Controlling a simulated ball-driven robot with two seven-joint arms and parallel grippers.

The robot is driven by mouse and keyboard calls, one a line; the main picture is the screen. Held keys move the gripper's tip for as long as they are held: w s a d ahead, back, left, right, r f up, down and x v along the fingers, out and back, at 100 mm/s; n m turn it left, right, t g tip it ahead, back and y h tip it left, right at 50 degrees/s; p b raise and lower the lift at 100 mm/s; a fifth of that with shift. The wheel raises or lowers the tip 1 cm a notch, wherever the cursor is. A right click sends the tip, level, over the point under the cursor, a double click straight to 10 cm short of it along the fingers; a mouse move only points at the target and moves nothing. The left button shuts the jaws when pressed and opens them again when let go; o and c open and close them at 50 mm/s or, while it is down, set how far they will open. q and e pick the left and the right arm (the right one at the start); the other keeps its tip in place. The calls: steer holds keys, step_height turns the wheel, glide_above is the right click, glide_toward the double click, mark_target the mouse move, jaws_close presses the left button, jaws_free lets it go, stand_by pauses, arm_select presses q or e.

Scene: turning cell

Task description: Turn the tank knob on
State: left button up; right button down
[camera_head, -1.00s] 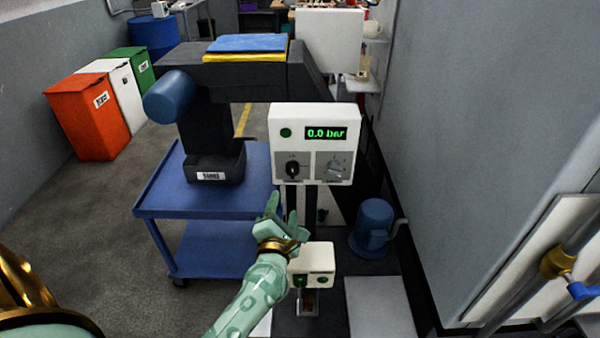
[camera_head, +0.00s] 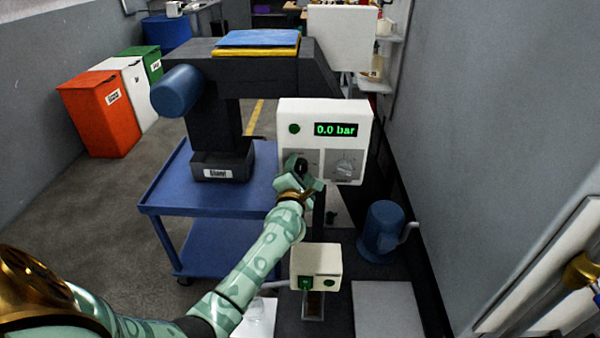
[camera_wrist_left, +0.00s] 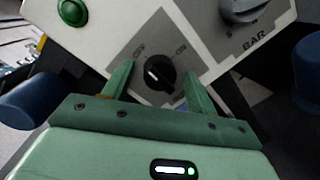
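The tank knob (camera_wrist_left: 160,73) is black with a white mark and sits on a grey plate lettered OFF and ON. In the left wrist view its mark leans toward the OFF side. In the head view the knob (camera_head: 301,166) is partly hidden by my left gripper (camera_head: 303,174). That gripper is open in front of the panel, and in the left wrist view its two green fingers (camera_wrist_left: 158,69) stand on either side of the knob, with visible gaps. The white control box (camera_head: 352,109) shows a display (camera_head: 335,129) reading 0.0 bar. My right gripper is not in view.
A grey dial (camera_head: 345,168) marked BAR is right of the knob, and a green button (camera_head: 294,128) is above it. A small white switch box (camera_head: 316,260) stands below. A blue cart (camera_head: 165,195) is left, and a grey wall bounds the right.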

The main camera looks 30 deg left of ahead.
arm_select(q)
steer(key=c, duration=0.8)
steer(key=shift+c, duration=0.2)
